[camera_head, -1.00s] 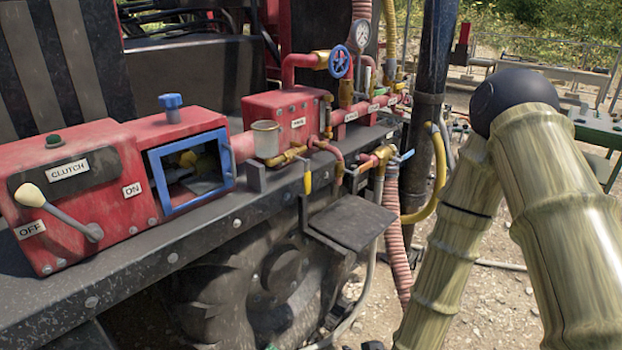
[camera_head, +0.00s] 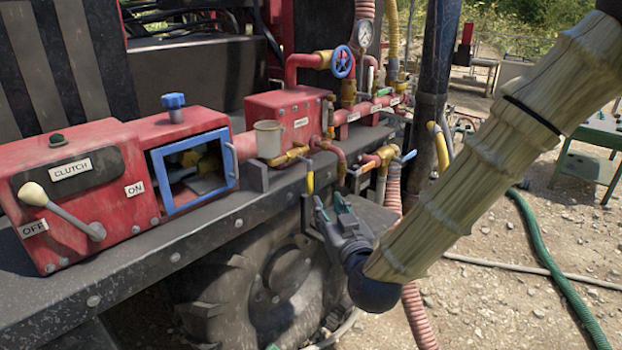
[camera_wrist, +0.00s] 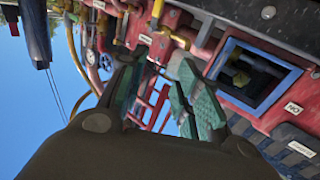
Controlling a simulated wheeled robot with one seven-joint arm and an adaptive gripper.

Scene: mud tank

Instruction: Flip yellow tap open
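A yellow tap handle (camera_head: 310,181) hangs straight down from a brass pipe below the metal cup, in front of the machine's ledge. My gripper (camera_head: 331,203) is just right of and below this handle, apart from it in the picture. Its fingers point up and are spread, with nothing between them. In the wrist view the open green-padded fingers (camera_wrist: 158,90) face the red pipework.
A blue-handled tap (camera_head: 405,157) is to the right. A blue-framed box (camera_head: 236,165) with a yellow part inside and a clutch lever (camera_head: 62,210) are left. A dark plate (camera_head: 370,215) juts out behind my gripper. A green hose (camera_head: 545,255) lies on open gravel.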

